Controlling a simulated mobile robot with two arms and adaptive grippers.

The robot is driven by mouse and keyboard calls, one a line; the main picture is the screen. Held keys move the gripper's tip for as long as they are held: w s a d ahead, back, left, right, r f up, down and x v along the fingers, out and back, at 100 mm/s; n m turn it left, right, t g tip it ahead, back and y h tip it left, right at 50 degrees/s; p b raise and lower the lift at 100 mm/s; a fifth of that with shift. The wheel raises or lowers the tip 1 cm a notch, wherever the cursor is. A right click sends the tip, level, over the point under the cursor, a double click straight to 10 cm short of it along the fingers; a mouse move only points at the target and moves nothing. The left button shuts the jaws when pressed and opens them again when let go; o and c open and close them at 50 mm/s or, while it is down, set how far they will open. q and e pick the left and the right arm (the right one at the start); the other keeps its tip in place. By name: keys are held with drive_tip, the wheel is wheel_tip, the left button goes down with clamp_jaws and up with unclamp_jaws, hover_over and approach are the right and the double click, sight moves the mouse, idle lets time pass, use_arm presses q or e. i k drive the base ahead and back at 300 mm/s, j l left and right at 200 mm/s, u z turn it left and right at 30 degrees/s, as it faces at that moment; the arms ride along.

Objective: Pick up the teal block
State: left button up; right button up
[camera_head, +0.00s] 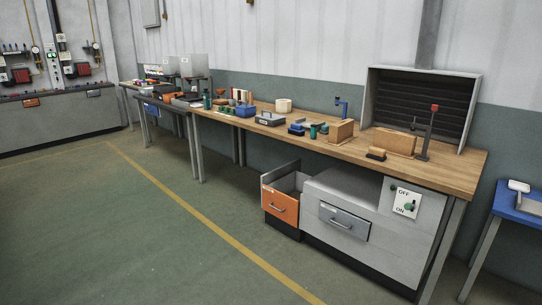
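A small teal item (313,131) stands on the wooden workbench (455,172), just left of a wooden block (341,131). It is too small to tell surely whether it is the teal block. Another dark teal, upright item (207,101) stands farther left on the bench. Neither of my grippers is in view.
Blue items (297,128) and a blue box (246,110) lie on the bench. A black-slatted cabinet (420,105) stands at its back right. A blue table (518,205) stands right. Green floor (130,230) in front is clear.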

sight(324, 130)
drive_tip(key=i, duration=2.4)
